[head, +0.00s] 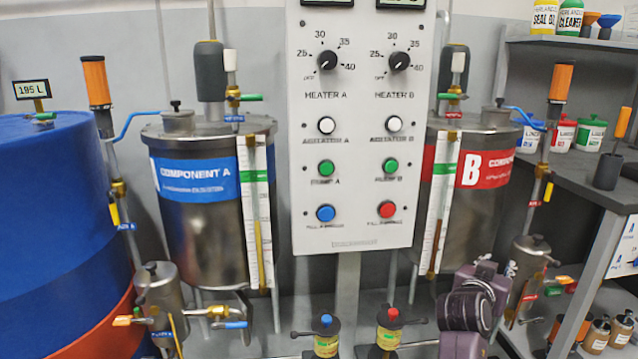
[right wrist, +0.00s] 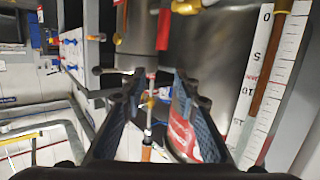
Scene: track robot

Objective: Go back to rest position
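My right arm (head: 468,310) comes up from the bottom of the head view, in front of the lower part of tank B (head: 472,215). Its fingers are hard to make out there. In the right wrist view, my right gripper (right wrist: 160,88) has its two dark fingers spread apart. Nothing is clamped between them. A thin rod with a red part (right wrist: 151,92) and an orange end shows in the gap, beyond the fingers; its distance is unclear. My left gripper is in neither view.
The control panel (head: 350,230) stands in the middle, with tank A (head: 200,240) to its left. A blue drum (head: 50,200) fills the left edge. A small metal pot (head: 527,262) sits close to my right arm. A dark counter (head: 570,170) and shelves are at right.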

